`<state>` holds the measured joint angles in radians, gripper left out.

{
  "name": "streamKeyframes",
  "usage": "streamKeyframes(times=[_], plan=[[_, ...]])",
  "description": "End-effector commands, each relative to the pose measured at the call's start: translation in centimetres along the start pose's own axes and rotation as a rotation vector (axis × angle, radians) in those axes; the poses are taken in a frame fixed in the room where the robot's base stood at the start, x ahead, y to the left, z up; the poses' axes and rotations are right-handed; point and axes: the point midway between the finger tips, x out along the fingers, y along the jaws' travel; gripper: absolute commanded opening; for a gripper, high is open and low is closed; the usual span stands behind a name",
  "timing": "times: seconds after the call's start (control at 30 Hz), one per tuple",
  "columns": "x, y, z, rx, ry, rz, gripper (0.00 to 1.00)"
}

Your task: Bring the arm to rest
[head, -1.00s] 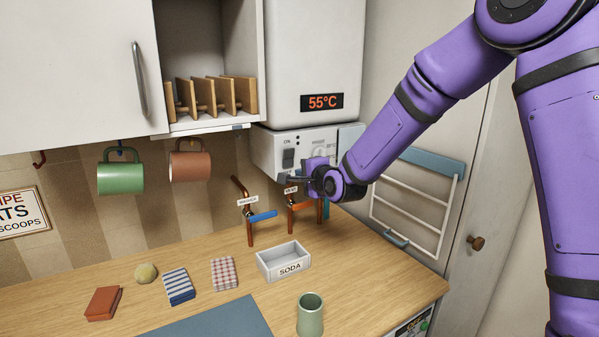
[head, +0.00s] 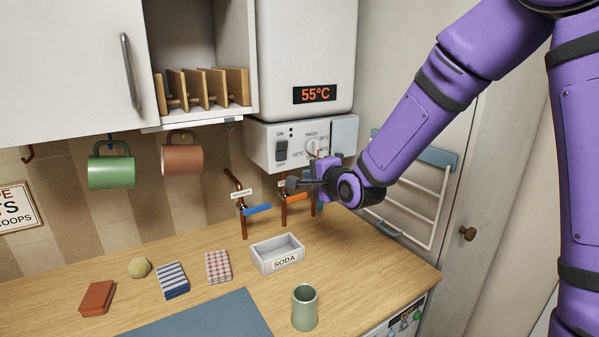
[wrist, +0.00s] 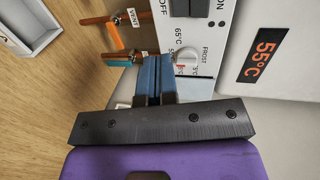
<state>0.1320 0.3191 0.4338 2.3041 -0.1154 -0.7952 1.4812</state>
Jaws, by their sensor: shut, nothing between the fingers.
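My purple arm reaches in from the upper right in the head view. My gripper (head: 291,184) is shut and empty, with its fingers pointing left. It is in front of the pipe taps and below the boiler control panel (head: 283,143). In the wrist view the two blue fingertips (wrist: 156,76) lie together with nothing between them. The panel's dial (head: 313,146) shows in the head view just above my gripper, and in the wrist view (wrist: 187,60) beside the fingertips, apart from them. The black ON/OFF switch (head: 281,150) is left of the dial.
Taps with a blue handle (head: 257,209) and an orange handle (head: 295,197) are close to my gripper. A soda tray (head: 278,263) and a green cup (head: 304,308) stand on the counter below. A white rack (head: 408,210) hangs to the right.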

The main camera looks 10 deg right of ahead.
Motion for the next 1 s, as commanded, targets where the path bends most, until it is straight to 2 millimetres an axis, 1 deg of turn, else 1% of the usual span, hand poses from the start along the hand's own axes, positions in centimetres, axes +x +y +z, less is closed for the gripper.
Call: streamKeyframes(times=[0.07, 0.17, 0.37, 0.57, 0.6, 0.67, 0.7, 0.87, 0.9, 0.97, 1.0], plan=[[-0.7, -0.5, -0.2, -0.046, 0.008, 0.021, 0.00], [-2.3, -1.2, -0.7, -0.152, 0.025, 0.079, 0.00], [-7.6, -2.8, -2.2, -0.425, 0.056, 0.250, 0.00], [-13.9, -3.9, -3.5, -0.656, 0.052, 0.429, 0.00], [-15.3, -4.0, -3.7, -0.697, 0.047, 0.464, 0.00], [-17.5, -4.2, -3.9, -0.755, 0.035, 0.516, 0.00], [-18.9, -4.3, -4.0, -0.791, 0.024, 0.550, 0.00], [-24.9, -4.2, -4.1, -0.919, -0.040, 0.677, 0.00], [-26.4, -4.2, -4.0, -0.948, -0.062, 0.705, 0.00], [-28.7, -4.0, -3.9, -0.988, -0.098, 0.746, 0.00], [-30.3, -3.8, -3.7, -1.014, -0.127, 0.772, 0.00]])
